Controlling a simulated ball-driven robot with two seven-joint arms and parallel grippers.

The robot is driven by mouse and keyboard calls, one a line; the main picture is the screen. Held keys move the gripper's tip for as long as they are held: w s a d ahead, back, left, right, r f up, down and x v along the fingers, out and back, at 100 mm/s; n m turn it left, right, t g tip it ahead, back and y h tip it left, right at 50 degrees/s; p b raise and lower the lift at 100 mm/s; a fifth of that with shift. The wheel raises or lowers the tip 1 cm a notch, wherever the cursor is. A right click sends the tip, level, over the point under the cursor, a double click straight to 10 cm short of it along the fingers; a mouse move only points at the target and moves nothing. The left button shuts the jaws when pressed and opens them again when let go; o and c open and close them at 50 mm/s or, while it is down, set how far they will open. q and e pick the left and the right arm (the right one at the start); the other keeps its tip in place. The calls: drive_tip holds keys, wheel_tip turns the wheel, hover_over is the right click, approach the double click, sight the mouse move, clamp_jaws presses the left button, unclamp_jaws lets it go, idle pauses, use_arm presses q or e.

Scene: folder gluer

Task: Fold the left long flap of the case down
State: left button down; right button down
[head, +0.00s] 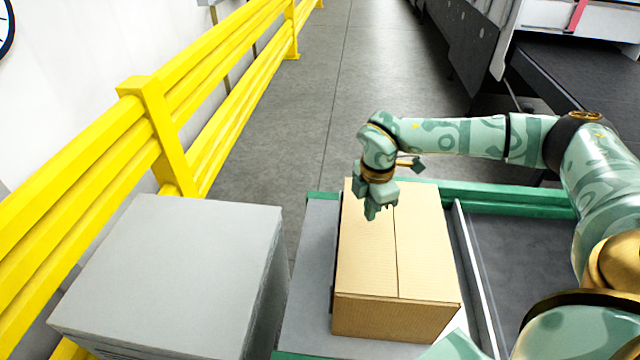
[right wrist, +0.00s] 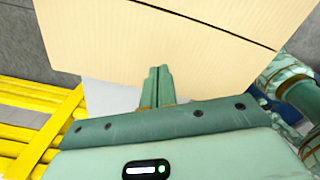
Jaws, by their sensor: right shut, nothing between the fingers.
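The cardboard case (head: 428,250) stands on the grey bed of a green-edged table. Its two long top flaps lie about level and meet at a thin dark seam running lengthwise. The left long flap (head: 365,250) is down over the left half; it also shows in the right wrist view (right wrist: 120,60). My right gripper (head: 376,212) is shut and empty, fingers pointing down over the far part of the left flap. Its closed fingertips show in the right wrist view (right wrist: 159,70) against the cardboard. I cannot tell whether they touch it. My left gripper is not in view.
A grey box-shaped cabinet (head: 175,260) stands left of the table, with a yellow guard rail (head: 160,120) behind it. A metal rail (head: 475,275) runs along the case's right side. A dark conveyor (head: 570,75) is at the far right. Floor beyond the table is clear.

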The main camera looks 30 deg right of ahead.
drive_tip(key=shift+s+d+f, duration=0.15)
drive_tip(key=shift+d+f, duration=0.05)
drive_tip(key=shift+f, duration=0.25)
drive_tip(key=shift+s+d+f+b, duration=0.45)
drive_tip(key=shift+d+f+b, duration=0.1)
drive_tip(key=shift+f, duration=0.15)
drive_tip(key=shift+a+r, duration=0.1)
drive_tip(key=shift+r, duration=0.05)
wheel_tip(320, 180, up, 9)
drive_tip(key=p, duration=0.8)
